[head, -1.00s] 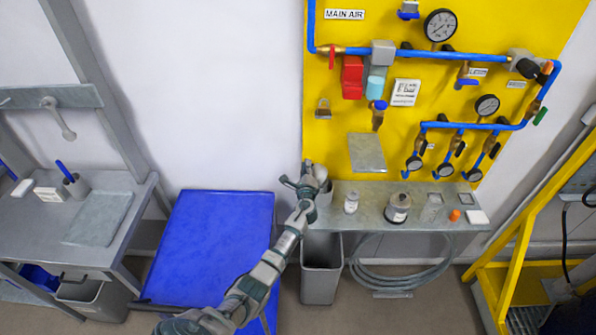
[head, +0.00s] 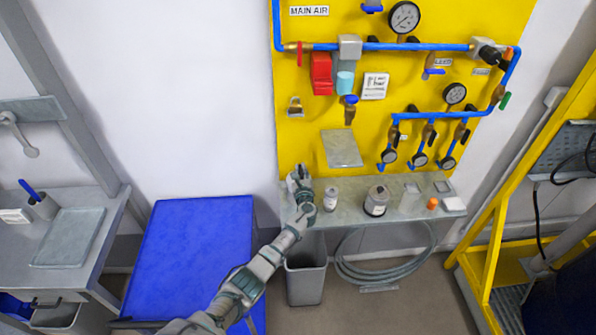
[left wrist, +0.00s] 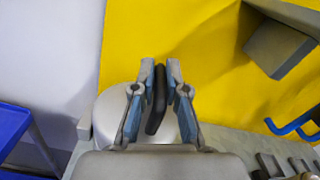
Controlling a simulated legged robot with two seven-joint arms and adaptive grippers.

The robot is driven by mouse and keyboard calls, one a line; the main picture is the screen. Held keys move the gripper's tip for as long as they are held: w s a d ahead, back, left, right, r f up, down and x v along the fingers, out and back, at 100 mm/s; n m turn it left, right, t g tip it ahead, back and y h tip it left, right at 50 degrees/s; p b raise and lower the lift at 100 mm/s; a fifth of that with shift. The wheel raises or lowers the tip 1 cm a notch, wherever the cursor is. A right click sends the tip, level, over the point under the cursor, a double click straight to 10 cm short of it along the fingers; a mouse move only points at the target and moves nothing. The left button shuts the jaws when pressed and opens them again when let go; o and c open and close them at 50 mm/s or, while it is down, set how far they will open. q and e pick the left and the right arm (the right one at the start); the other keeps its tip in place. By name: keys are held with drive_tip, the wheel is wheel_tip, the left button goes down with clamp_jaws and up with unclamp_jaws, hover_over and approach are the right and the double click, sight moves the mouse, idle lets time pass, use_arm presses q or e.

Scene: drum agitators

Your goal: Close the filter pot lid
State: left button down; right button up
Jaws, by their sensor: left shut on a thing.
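My left gripper (head: 299,176) is at the left end of the wall shelf, against the lower left edge of the yellow panel. In the left wrist view its two blue-grey fingers (left wrist: 156,85) are shut on a dark curved handle (left wrist: 156,108). A pale rounded body (left wrist: 110,112), seemingly the filter pot or its lid, lies beneath and beside the handle. The gripper hides most of it in the head view, so I cannot tell how far the lid is open. My right gripper is not in view.
The shelf (head: 345,222) also holds a small white bottle (head: 330,199), a grey canister with a dark band (head: 376,201) and an orange cap (head: 432,204). A grey bin (head: 305,272) and coiled hose (head: 385,270) are below. A blue table (head: 190,250) stands left.

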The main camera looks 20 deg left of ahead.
use_arm(q)
drive_tip(key=shift+w+d+f, duration=0.15)
drive_tip(key=shift+d, duration=0.25)
drive_tip(key=c, duration=1.2)
unclamp_jaws()
drive_tip(key=shift+w+f, duration=0.3)
drive_tip(key=shift+w, duration=0.05)
drive_tip(key=shift+s+d, duration=0.1)
drive_tip(key=shift+s, duration=0.4)
drive_tip(key=v, duration=1.1)
drive_tip(key=shift+d, duration=0.15)
drive_tip(key=shift+w, duration=0.1)
